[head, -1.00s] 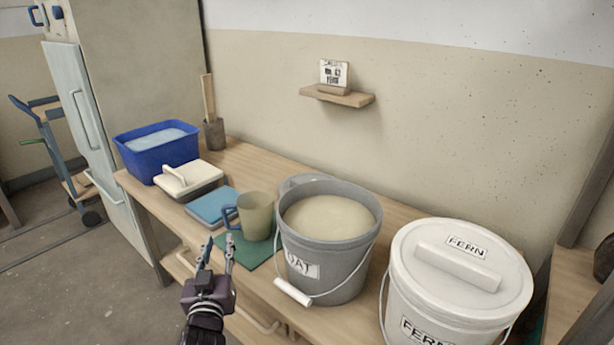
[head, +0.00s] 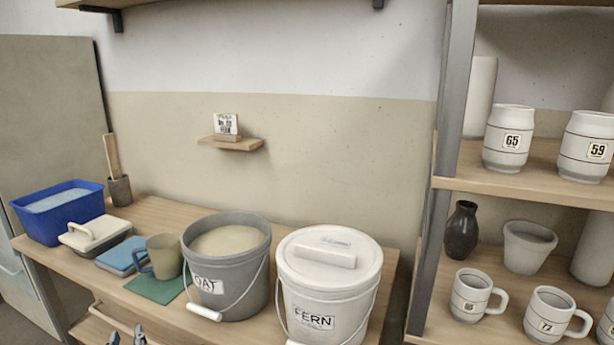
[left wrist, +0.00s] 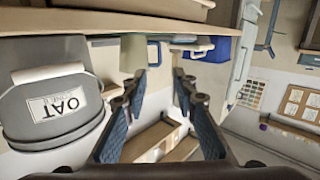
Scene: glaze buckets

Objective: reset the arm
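My left gripper (head: 127,335) shows only its fingertips at the bottom edge of the head view, in front of the table's front edge and below the green mat. In the left wrist view the left gripper (left wrist: 159,78) has its two fingers well apart, with nothing between them. The rest of the left arm is out of the head view. My right gripper is in neither view. The grey OAT bucket (head: 231,285), filled with pale glaze, stands on the table; it also shows upside down in the left wrist view (left wrist: 48,118), beside the fingers.
The table (head: 170,212) also holds the lidded white FERN bucket (head: 330,275), a beige mug (head: 166,258) at the green mat (head: 155,287), a blue sponge-like block (head: 122,254), a lidded box (head: 95,236) and a blue tub (head: 60,212). Shelves (head: 520,178) with mugs and jars stand right.

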